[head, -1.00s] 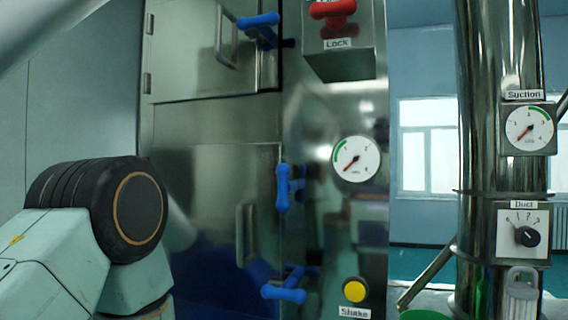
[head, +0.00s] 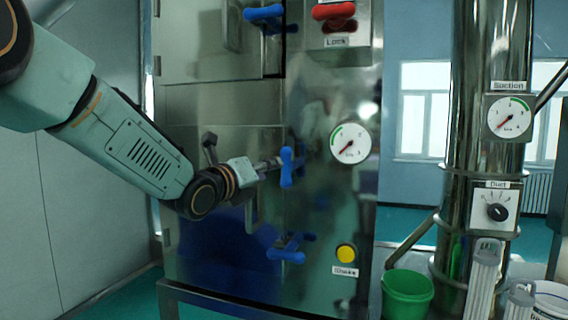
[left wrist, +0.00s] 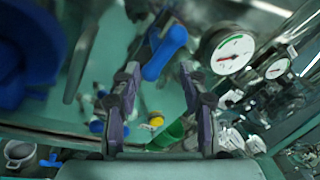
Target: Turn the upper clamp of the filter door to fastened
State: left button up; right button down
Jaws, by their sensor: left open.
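The lower cabinet door (head: 215,165) has two blue clamps at its right edge. The upper of these clamps (head: 287,170) stands upright in the head view, and the lower one (head: 287,252) lies roughly sideways. My left gripper (head: 273,164) is beside the upright clamp, just to its left. In the left wrist view my left gripper (left wrist: 160,72) is open, and a blue clamp handle (left wrist: 165,52) lies at the fingertips, between them in the picture. I cannot tell whether the fingers touch it. My right gripper is not in view.
Another blue clamp (head: 263,13) is on the door above. A red lock handle (head: 334,11), a round gauge (head: 351,145) and a yellow shake button (head: 346,253) are on the panel to the right. A green bucket (head: 407,296) stands at the lower right.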

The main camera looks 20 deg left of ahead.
aim_at(286, 163)
pick_arm(q)
jog(key=w+d+m+p, duration=0.1)
jog(key=w+m, duration=0.1)
jog(key=w+m+p, duration=0.1)
jog(key=w+m, duration=0.1)
jog(key=w, duration=0.1)
jog(key=w+d+m, duration=0.1)
jog(key=w+m, duration=0.1)
jog(key=m, duration=0.1)
jog(key=shift+w+d+r+p, duration=0.2)
jog(key=shift+d+p, duration=0.1)
jog(key=shift+p, duration=0.1)
jog(key=shift+w, duration=0.3)
jog(key=shift+a, duration=0.15)
